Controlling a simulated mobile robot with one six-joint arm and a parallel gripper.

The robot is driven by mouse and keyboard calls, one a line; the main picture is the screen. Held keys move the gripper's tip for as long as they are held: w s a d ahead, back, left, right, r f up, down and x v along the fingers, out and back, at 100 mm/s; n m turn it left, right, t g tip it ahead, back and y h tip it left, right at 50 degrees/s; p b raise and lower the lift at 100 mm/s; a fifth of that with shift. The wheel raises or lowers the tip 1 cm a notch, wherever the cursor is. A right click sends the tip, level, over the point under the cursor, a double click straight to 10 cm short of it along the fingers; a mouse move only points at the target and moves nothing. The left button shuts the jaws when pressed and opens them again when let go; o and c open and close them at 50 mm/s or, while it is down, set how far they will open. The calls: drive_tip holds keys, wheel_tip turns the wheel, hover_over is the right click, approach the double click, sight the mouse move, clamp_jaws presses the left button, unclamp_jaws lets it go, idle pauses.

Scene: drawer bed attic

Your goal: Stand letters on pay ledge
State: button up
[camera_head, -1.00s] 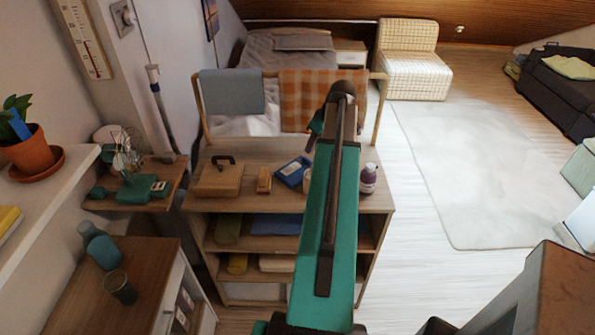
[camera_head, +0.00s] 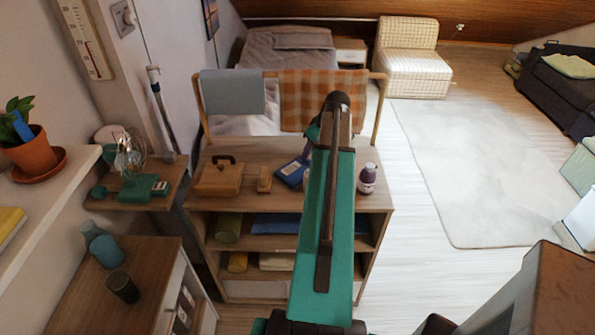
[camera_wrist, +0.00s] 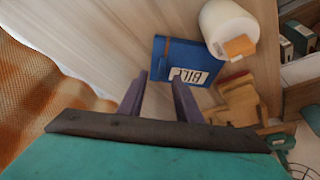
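A flat blue item (camera_head: 292,172) with a white label lies on top of the wooden shelf unit (camera_head: 235,152). In the wrist view the blue item (camera_wrist: 182,62) shows lettering that seems to read "BILL". I cannot tell whether it is a letter or a box. My gripper (camera_wrist: 161,82) has two purple fingers, apart with nothing between them, pointing towards the shelf top just left of the blue item. I cannot tell for sure which surface is the pay ledge.
A white cylinder with an orange patch (camera_wrist: 228,25) stands close beside the blue item. A wooden case (camera_head: 218,179), a small wooden block (camera_head: 264,180) and a purple bottle (camera_head: 366,180) share the shelf top. A small side ledge (camera_head: 140,201) holds green items. An orange checked cloth (camera_head: 325,95) hangs behind.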

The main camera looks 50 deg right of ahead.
sight(297, 169)
drive_tip(key=shift+p+x, duration=0.95)
drive_tip(key=shift+x, duration=1.25)
drive_tip(key=shift+a, duration=0.15)
clamp_jaws()
